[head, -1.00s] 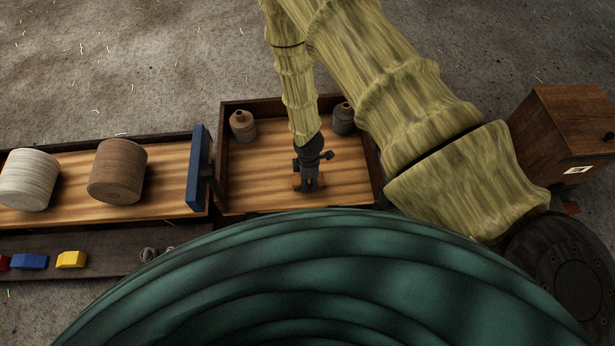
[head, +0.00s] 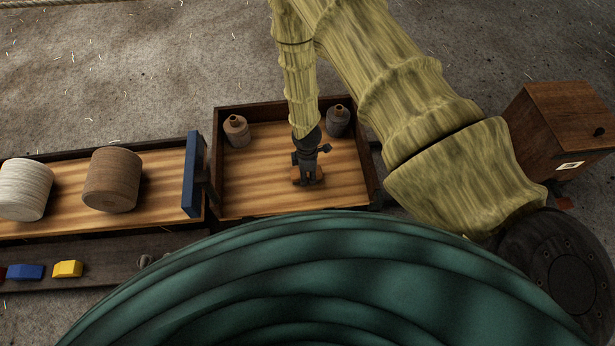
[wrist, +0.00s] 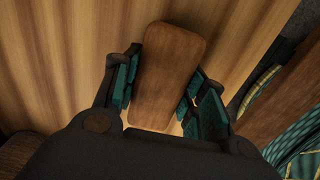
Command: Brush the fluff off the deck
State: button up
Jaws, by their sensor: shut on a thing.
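My gripper (wrist: 165,95) points down over the right-hand wooden deck (head: 250,190), a walled tray with a striped light-wood floor. In the wrist view the teal-padded fingers are shut on a brown wooden block-shaped thing with rounded corners (wrist: 170,62), which looks like the back of a brush. In the head view it shows as a small brown shape beneath the fingers. Its underside is hidden, so I cannot tell whether it touches the deck. I see no fluff on the visible part of the deck.
Two small bottles, one brown (head: 236,130) and one grey (head: 338,121), stand at the deck's back corners. A blue board (head: 191,175) stands at its left, beside spools (head: 112,180). Coloured blocks (head: 67,268) lie front left. A wooden box (head: 560,125) stands at right.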

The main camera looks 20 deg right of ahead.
jog(key=shift+w+d, duration=0.35)
jog(key=shift+w, duration=0.8)
jog(key=shift+w+d, duration=0.3)
jog(key=shift+w, duration=0.9)
jog(key=shift+w+d, duration=0.35)
jog(key=shift+w, duration=0.8)
jog(key=shift+r+p, duration=1.9)
jog(key=shift+r, duration=1.1)
jog(key=shift+r+p, duration=1.1)
jog(key=shift+r, duration=0.4)
jog(key=shift+r, duration=0.1)
